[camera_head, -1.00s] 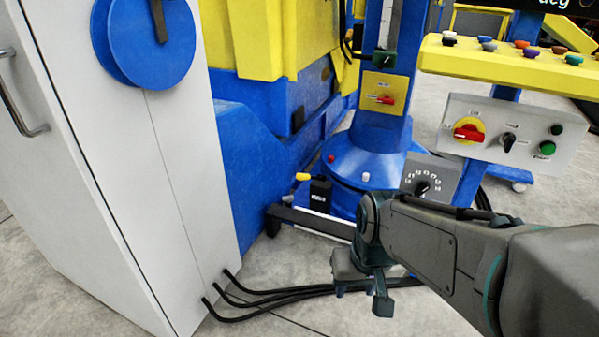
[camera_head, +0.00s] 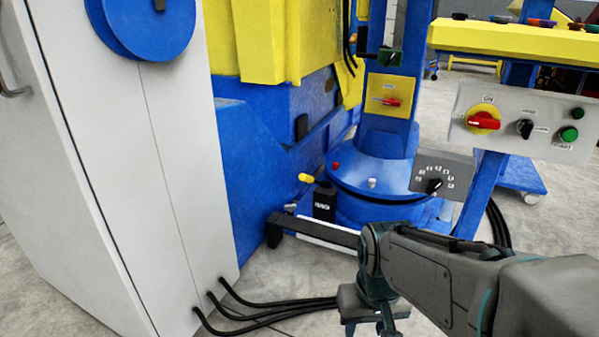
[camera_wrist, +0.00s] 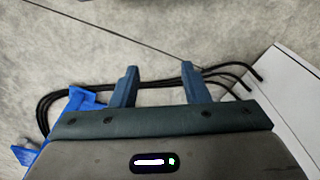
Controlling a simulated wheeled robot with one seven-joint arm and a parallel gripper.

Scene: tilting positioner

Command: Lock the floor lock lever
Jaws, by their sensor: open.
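A small black labelled block (camera_head: 324,202) stands low at the foot of the blue column, in the middle of the head view. A yellow-tipped handle (camera_head: 306,178) shows at its upper left. This looks like the floor lock lever, but its exact position is too small to tell. My gripper (camera_head: 370,322) points down, in front of and to the lower right of the block, clearly apart from it. In the wrist view my gripper's two fingers (camera_wrist: 160,78) are spread, with only floor and cables beyond them. The lever is not recognisable in the wrist view.
A white cabinet (camera_head: 110,180) stands at left, with black cables (camera_head: 265,310) running from its foot across the floor. A dark low bar (camera_head: 315,230) lies before the blue column base (camera_head: 375,180). A dial plate (camera_head: 440,174) and grey control panel (camera_head: 525,122) stand at right.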

